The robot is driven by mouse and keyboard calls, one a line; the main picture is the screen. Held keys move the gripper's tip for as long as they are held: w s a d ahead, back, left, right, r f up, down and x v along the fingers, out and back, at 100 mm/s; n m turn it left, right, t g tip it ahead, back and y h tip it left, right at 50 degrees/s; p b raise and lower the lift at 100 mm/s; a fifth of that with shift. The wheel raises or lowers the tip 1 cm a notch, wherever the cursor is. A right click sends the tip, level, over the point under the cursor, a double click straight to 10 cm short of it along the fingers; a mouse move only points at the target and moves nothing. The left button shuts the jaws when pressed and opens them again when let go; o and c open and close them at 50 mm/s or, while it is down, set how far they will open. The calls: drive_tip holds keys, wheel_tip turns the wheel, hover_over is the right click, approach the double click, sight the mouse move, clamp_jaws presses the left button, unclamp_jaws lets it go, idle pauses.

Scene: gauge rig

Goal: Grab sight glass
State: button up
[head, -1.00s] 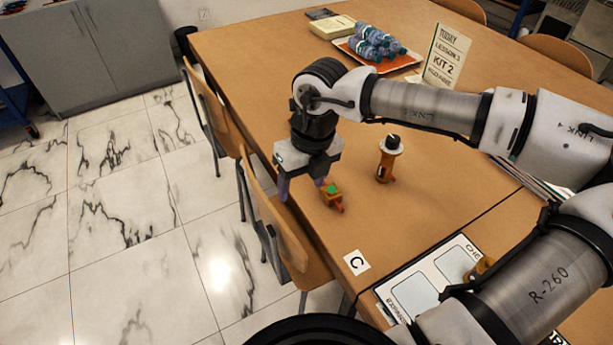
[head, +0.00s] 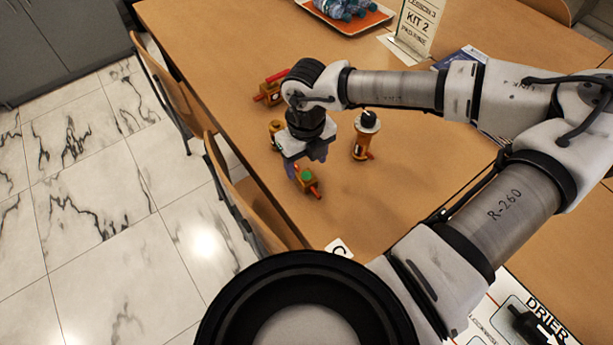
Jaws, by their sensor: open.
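The part I take for the sight glass (head: 306,180), a small brass body with a green round top and a red end, lies on the table near its left edge. My gripper (head: 307,164) points down just behind it in the head view. The jaws are open, with one finger at the part's left and the other behind it to the right. The part is not held. Whether a finger touches it I cannot tell.
An upright orange-brown part with a white disc and black knob (head: 365,136) stands close right of my gripper. A red-and-brass part (head: 271,88) and another brass part (head: 275,132) lie behind my arm. A chair (head: 240,190) is at the left edge. A printed mat (head: 497,318) lies lower right.

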sight(306, 175)
drive_tip(key=shift+s+f+p, duration=0.1)
drive_tip(key=shift+f+p, duration=0.9)
drive_tip(key=shift+f, duration=1.8)
drive_tip(key=shift+c, duration=0.4)
drive_tip(key=c, duration=1.1)
drive_tip(key=shift+r, duration=0.15)
